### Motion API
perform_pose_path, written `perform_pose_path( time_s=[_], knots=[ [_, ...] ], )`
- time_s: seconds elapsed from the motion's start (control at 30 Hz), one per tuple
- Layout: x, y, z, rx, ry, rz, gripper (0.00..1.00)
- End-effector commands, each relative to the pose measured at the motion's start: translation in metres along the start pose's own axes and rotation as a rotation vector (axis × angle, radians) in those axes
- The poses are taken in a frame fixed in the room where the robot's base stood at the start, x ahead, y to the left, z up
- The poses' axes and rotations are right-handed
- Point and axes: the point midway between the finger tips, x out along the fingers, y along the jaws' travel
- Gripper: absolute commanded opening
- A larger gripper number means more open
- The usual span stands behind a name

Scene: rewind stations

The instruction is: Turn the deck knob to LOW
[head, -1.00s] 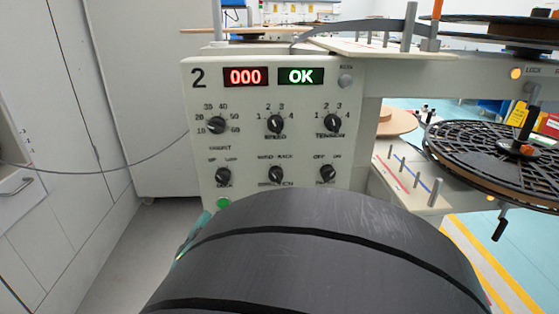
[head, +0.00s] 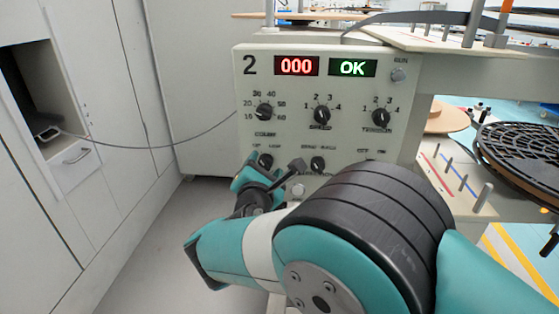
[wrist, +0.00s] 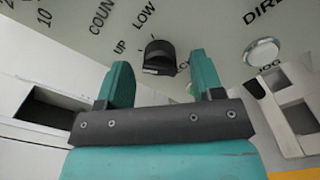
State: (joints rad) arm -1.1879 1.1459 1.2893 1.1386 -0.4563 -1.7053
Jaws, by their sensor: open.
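The deck knob (head: 265,160) is a small black knob at the lower left of the station 2 panel, partly hidden by my gripper in the head view. In the wrist view the deck knob (wrist: 160,55) is black, with the words UP and LOW printed to its upper left. Its pointer direction is hard to tell. My gripper (wrist: 160,64) is open, with one teal finger on each side of the knob in the picture. No contact is visible. In the head view my gripper (head: 268,182) is just in front of the panel's lower left.
The direction knob (head: 317,164) is to the right of the deck knob. A pale round button (head: 298,190) is below and between them; it also shows in the wrist view (wrist: 262,52). The speed knob (head: 321,115) is above. Displays read 000 and OK.

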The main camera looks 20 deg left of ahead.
Motion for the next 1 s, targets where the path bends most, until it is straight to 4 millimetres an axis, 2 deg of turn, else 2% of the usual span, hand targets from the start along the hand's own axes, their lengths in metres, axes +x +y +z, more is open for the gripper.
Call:
perform_pose_path(
  time_s=[0.13, 0.4, 0.6, 1.0],
  knots=[
    [0.0082, 0.0001, 0.0000, 0.000, 0.000, 0.001, 0.61],
    [0.0091, 0.0001, 0.0000, -0.001, 0.001, 0.001, 0.61],
    [0.0089, 0.0001, 0.0001, 0.000, 0.001, 0.001, 0.15],
    [0.0088, -0.0004, -0.0005, 0.059, 0.000, 0.000, 0.14]
  ],
)
